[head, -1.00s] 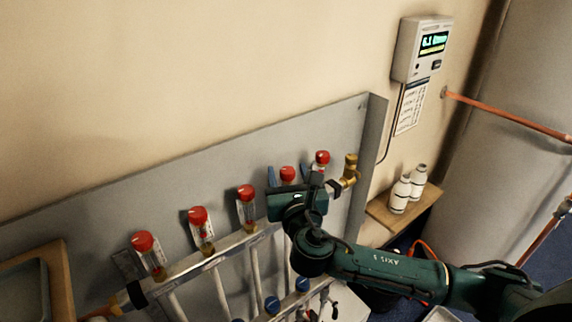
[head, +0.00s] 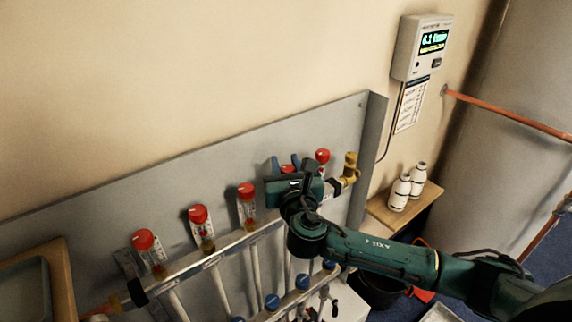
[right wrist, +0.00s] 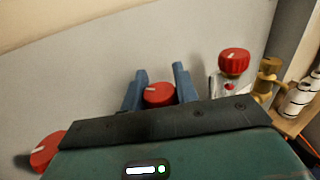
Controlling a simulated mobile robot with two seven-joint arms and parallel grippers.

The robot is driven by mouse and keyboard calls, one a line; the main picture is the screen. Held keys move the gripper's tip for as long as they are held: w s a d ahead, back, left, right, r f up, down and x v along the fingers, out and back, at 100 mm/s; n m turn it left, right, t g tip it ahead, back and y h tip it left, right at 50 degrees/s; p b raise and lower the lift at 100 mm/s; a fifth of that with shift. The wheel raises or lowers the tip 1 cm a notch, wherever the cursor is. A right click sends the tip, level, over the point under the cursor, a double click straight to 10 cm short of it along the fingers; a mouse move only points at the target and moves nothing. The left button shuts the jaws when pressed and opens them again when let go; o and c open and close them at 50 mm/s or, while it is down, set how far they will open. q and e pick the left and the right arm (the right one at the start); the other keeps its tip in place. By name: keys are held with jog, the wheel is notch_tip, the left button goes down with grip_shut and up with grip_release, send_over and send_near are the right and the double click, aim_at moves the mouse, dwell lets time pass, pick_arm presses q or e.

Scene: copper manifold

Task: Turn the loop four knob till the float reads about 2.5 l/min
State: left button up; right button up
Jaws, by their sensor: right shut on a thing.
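Several red knobs sit on top of clear flow tubes along a manifold (head: 235,244). The fourth knob from the left (head: 289,169) is mostly hidden behind my right gripper in the head view. In the right wrist view this knob (right wrist: 159,95) sits between two blue fingers, with a pale mark on its top. My right gripper (head: 286,163) is shut on it; the fingers also show in the right wrist view (right wrist: 160,84). The tube and float below that knob are hidden by my gripper. My left gripper is not in view.
The fifth knob (head: 323,156) and a brass fitting (head: 350,168) stand close on the right. The third knob (head: 246,190) is on the left. A wall meter (head: 425,48) reads about 6.1. White bottles (head: 400,192) stand on a wooden shelf (head: 424,205).

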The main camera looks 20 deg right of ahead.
jog(key=shift+c, duration=1)
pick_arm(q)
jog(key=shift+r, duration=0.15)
